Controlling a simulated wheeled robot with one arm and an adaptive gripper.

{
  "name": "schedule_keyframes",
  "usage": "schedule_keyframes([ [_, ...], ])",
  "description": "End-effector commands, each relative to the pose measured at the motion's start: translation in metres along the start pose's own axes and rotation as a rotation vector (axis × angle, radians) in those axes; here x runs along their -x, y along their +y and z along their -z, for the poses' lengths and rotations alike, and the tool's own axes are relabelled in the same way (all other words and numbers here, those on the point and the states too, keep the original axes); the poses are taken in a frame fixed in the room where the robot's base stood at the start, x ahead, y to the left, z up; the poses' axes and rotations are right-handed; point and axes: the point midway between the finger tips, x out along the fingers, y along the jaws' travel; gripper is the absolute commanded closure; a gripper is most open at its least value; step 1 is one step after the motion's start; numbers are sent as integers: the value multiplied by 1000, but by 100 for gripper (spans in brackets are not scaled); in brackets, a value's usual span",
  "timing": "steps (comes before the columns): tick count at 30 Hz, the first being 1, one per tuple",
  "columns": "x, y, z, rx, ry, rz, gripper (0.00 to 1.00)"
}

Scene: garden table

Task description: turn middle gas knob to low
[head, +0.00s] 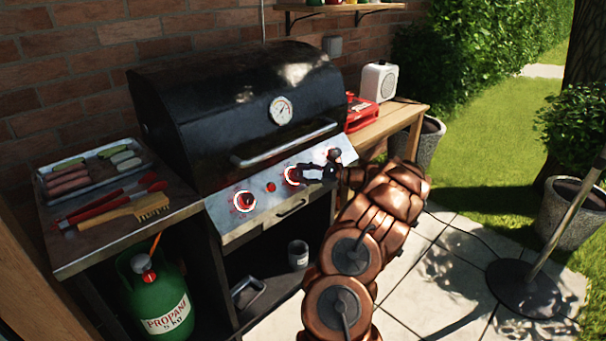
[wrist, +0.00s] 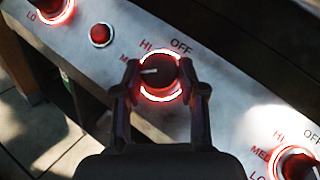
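The middle gas knob (wrist: 162,82) is dark red with a lit ring and sits on the grill's front panel. Its white pointer points left in the wrist view, close to the partly covered MED mark. HI and OFF show above the knob; its LO mark is hidden, seemingly behind the left finger. My gripper (wrist: 159,68) has one finger on each side of the knob, with the tips close in against its edges. In the head view my gripper (head: 318,172) is at the panel and partly covers the middle knob (head: 292,175).
The left knob (head: 244,201) and a small red button (head: 271,187) lie left of my gripper. The right knob (wrist: 298,165) shows in the wrist view. The grill lid handle (head: 284,144) runs just above the panel. A panel handle (head: 290,208) is below.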

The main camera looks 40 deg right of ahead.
Motion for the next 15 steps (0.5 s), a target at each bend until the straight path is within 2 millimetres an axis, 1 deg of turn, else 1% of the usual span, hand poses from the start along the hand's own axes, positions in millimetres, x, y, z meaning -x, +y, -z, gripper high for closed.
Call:
schedule_keyframes([
  [1, 0, -1, -1, 1, -2, 2, 58],
  [6, 0, -1, -1, 1, -1, 2, 40],
  [8, 0, -1, -1, 1, -1, 1, 34],
  [15, 0, 0, 0, 1, 0, 1, 34],
])
